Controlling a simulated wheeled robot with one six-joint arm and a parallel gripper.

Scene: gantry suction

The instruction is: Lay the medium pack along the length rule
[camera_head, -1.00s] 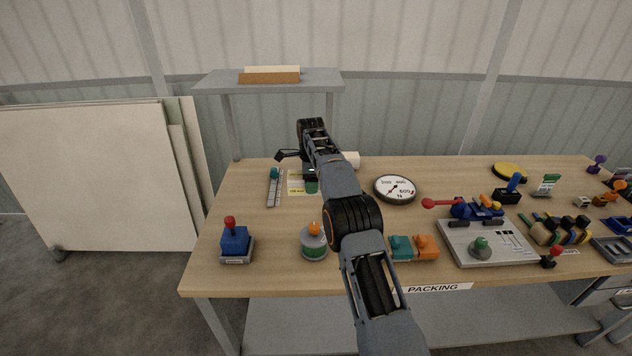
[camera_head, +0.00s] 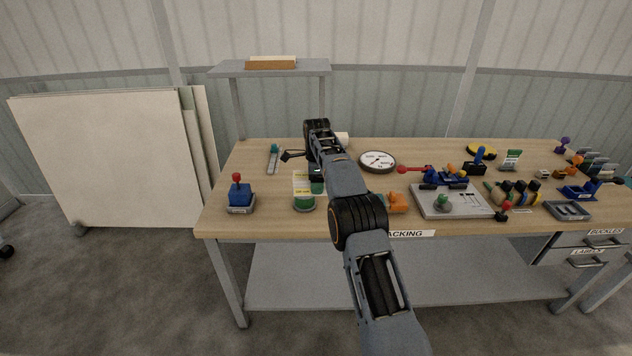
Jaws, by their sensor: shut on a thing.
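A blue block with a red knob (camera_head: 240,195) stands at the front left. The green jar (camera_head: 304,204) is near the front edge. A round dial (camera_head: 378,161) lies right of my arm. The table's right side is crowded. Bare tabletop (camera_head: 245,165) shows left of the rule.

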